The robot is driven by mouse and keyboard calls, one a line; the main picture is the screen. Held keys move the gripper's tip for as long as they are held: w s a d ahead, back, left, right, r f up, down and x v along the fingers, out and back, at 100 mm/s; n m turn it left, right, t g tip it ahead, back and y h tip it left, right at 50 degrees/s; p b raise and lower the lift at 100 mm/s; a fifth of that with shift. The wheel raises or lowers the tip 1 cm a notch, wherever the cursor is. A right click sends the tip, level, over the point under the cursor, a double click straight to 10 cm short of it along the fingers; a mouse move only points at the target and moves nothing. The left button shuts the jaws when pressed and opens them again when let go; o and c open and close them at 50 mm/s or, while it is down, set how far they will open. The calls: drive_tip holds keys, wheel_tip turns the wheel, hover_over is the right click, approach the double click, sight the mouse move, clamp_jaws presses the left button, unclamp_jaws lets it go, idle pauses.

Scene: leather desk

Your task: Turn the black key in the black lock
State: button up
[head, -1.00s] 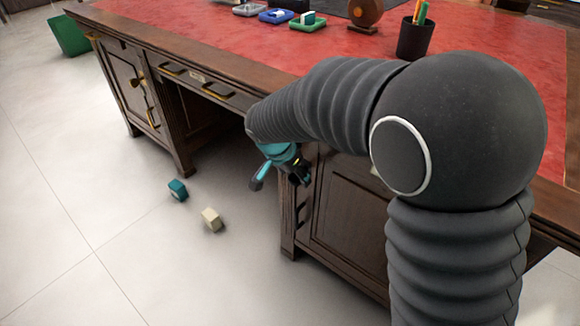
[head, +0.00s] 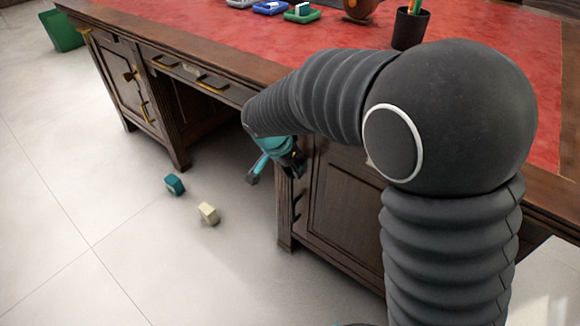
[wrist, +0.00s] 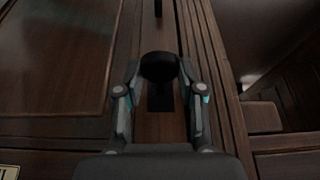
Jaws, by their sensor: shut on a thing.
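The black key (wrist: 158,65) shows in the wrist view as a dark rounded head in front of a wooden desk panel. A black strip below it, probably part of the black lock (wrist: 160,98), shows between my fingers. My gripper (wrist: 159,70) is shut on the key's head, one finger on each side. In the head view my gripper (head: 292,166) is at the desk's front, beside the right cabinet. The key and lock are hidden there by my arm. The key's turn angle cannot be told.
The wooden desk (head: 345,215) has a red leather top with small trays (head: 270,8) and a pen cup (head: 410,28). A teal cube (head: 175,184) and a cream cube (head: 208,213) lie on the clear floor. A green bin (head: 62,32) stands far left.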

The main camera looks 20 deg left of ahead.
drive_tip(key=shift+d+t+y+b, duration=0.1)
drive_tip(key=shift+t+y+b, duration=0.9)
drive_tip(key=shift+b, duration=2.55)
drive_tip(key=shift+s+d+f+m+y+b, duration=0.1)
drive_tip(key=shift+m+y+b, duration=0.15)
drive_tip(key=shift+y+b, duration=0.65)
drive_tip(key=shift+d+m+y+b, duration=0.1)
drive_tip(key=shift+m+y+b, duration=0.2)
drive_tip(key=shift+b, duration=1.2)
drive_tip(key=shift+t+y+b, duration=0.3)
drive_tip(key=shift+b, duration=0.25)
drive_tip(key=shift+s+d+m+t+y, duration=0.15)
drive_tip(key=shift+m+t+y, duration=0.3)
drive_tip(key=shift+y, duration=0.75)
drive_tip(key=o, duration=1.1)
drive_tip(key=shift+o, duration=0.2)
